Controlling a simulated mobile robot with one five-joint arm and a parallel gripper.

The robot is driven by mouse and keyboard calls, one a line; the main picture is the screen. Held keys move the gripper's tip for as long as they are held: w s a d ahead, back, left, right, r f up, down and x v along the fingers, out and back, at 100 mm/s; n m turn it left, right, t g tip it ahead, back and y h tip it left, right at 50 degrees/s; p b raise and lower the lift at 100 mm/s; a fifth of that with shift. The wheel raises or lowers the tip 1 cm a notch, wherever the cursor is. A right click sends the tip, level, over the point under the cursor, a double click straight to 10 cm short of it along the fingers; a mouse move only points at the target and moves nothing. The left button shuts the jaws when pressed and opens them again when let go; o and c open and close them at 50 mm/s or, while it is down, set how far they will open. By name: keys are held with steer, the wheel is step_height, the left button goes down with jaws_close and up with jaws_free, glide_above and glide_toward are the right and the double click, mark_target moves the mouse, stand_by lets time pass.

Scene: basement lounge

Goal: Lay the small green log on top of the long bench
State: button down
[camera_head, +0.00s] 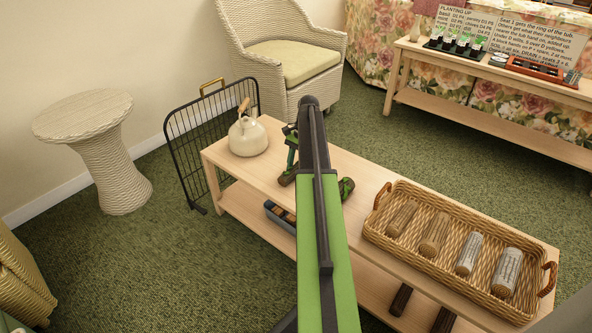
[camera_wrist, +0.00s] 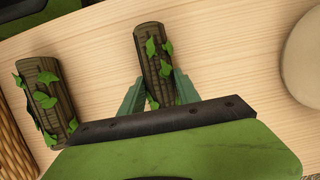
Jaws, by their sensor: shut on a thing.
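The small green log (camera_wrist: 150,50), dark bark with green leaves, is between the two green fingers of my gripper (camera_wrist: 158,92) in the wrist view. My gripper is shut on it, at or just above the near wooden bench top (camera_head: 270,180); I cannot tell if it touches. In the head view the log (camera_head: 287,178) shows partly beside my arm. A thicker leafy log (camera_wrist: 46,100) lies to its left in the wrist view, partly hidden by my arm in the head view (camera_head: 346,189). Another long pale bench (camera_head: 480,116) stands at the back right.
A wicker tray (camera_head: 365,236) with several logs fills the near bench's right end. A cream kettle (camera_head: 248,138) stands at its left end. The far bench holds signs, a plant tray (camera_head: 455,49) and a red rack (camera_head: 548,70).

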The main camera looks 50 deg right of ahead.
steer(key=shift+f, duration=0.2)
steer(key=c, duration=0.9)
jaws_free()
steer(key=shift+r, duration=0.1)
steer(key=p+v, duration=1.1)
steer(key=v, duration=0.1)
steer(key=shift+r+p, duration=0.15)
steer(key=shift+p, duration=0.15)
